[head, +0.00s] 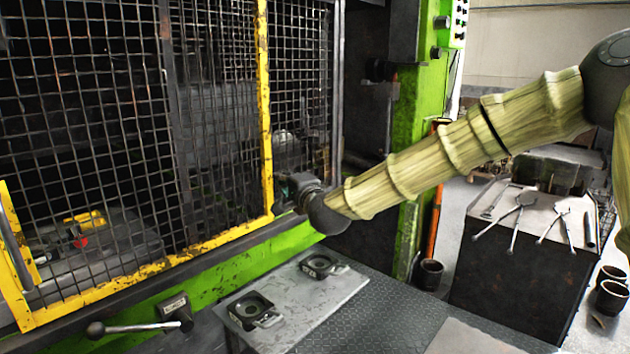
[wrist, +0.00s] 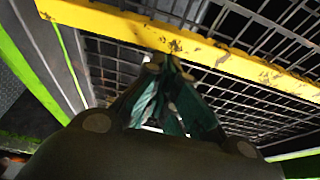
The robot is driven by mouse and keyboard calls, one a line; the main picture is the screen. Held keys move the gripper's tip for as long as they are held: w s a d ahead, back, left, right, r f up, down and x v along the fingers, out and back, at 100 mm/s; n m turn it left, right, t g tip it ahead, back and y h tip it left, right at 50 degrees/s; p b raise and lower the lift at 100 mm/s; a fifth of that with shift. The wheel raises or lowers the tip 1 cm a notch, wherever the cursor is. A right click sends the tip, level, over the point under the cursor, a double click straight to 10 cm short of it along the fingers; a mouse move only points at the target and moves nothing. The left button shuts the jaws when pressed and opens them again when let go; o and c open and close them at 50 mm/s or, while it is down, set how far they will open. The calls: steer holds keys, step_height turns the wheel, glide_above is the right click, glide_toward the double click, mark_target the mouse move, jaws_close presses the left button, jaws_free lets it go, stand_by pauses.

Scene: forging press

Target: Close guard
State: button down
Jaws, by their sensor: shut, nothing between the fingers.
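The guard is a wire-mesh panel in a chipped yellow frame (head: 264,95) across the front of the press, at the left of the head view. Its right upright stands partway along the opening, with more mesh (head: 300,70) behind and to the right. My gripper (head: 281,188) is at the lower part of that upright, on its right side. In the wrist view the yellow frame bar (wrist: 185,44) crosses the top, and my gripper (wrist: 165,64) is shut with its fingertips at the bar's edge. Whether they touch it I cannot tell. Nothing shows between the fingers.
A lever with a black knob (head: 96,330) juts out at the lower left. A grey plate (head: 320,303) with two dark fittings lies before the press. The green press column (head: 408,125) stands behind my arm. A bench (head: 520,265) with several tongs is at the right.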

mark_target(204, 202)
steer(key=s+a+b, duration=0.1)
steer(key=s+a, duration=0.4)
steer(key=s+a+b, duration=0.1)
steer(key=s+a, duration=0.4)
steer(key=a, duration=0.1)
steer(key=s+a+b, duration=0.2)
steer(key=s+a, duration=0.3)
steer(key=shift+a, duration=0.15)
